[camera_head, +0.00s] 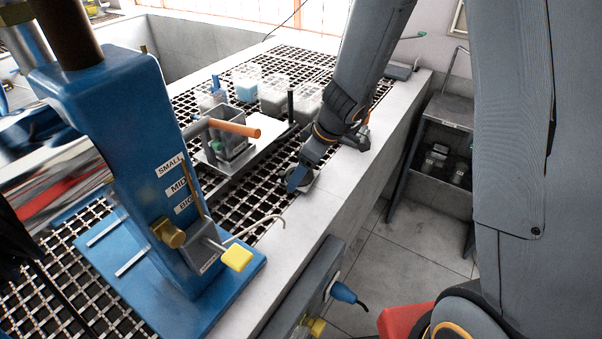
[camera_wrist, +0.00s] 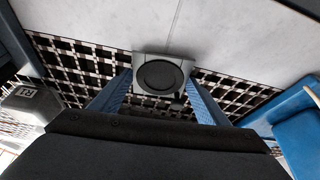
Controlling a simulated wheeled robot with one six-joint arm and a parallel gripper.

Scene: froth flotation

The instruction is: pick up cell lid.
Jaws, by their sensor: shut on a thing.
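The cell lid (camera_wrist: 160,75), which I take to be the grey piece with a round black disc, sits between my blue fingers in the wrist view, at the edge of the grating beside the pale ledge. My gripper (camera_wrist: 158,84) is shut on it, one finger at each side. In the head view my gripper (camera_head: 299,180) points down at the ledge's inner edge, and only a grey rim of the lid (camera_head: 312,177) shows by the fingers. I cannot tell whether the lid is raised off the surface.
The blue flotation machine (camera_head: 125,150) stands at the left on its base. Several clear containers (camera_head: 275,95) stand farther back. A dark shelf (camera_head: 445,120) is beyond the ledge (camera_head: 335,195).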

